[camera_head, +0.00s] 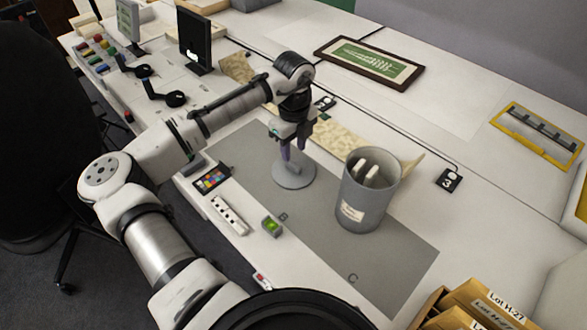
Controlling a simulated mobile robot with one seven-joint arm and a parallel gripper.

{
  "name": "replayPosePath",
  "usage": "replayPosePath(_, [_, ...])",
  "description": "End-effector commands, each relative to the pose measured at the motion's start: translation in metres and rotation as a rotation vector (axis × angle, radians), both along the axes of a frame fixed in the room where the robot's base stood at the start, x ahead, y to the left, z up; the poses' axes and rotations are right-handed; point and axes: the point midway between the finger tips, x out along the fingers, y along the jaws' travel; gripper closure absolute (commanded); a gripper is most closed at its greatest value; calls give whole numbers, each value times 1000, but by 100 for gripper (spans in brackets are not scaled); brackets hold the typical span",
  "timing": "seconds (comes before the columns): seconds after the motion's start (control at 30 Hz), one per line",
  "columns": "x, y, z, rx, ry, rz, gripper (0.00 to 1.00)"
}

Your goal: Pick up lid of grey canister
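The grey canister (367,205) stands open and upright on the grey mat, with pale items inside and a label on its front. Its round grey lid (294,178) is to its left, apart from it, at or just above the mat. My gripper (293,155) points down over the middle of the lid, with its fingers at the lid's centre. The fingers hide whatever part of the lid lies between them. I cannot tell whether they touch or grip it.
The grey mat (325,250) is clear in front of the canister. A colour chart (212,179), a white strip (230,215) and a small green-topped item (272,226) lie near the front edge. Beige paper (340,143) lies behind. A framed picture (369,62) is farther back.

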Motion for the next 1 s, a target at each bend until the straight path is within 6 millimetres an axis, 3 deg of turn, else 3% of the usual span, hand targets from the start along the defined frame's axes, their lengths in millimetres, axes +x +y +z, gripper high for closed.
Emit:
replayPosePath(0.4, [-2,0,-48,0,1,1,62])
replayPosePath(0.67, [-2,0,-53,0,0,1,62])
replayPosePath(1.0, [-2,0,-52,0,0,1,100])
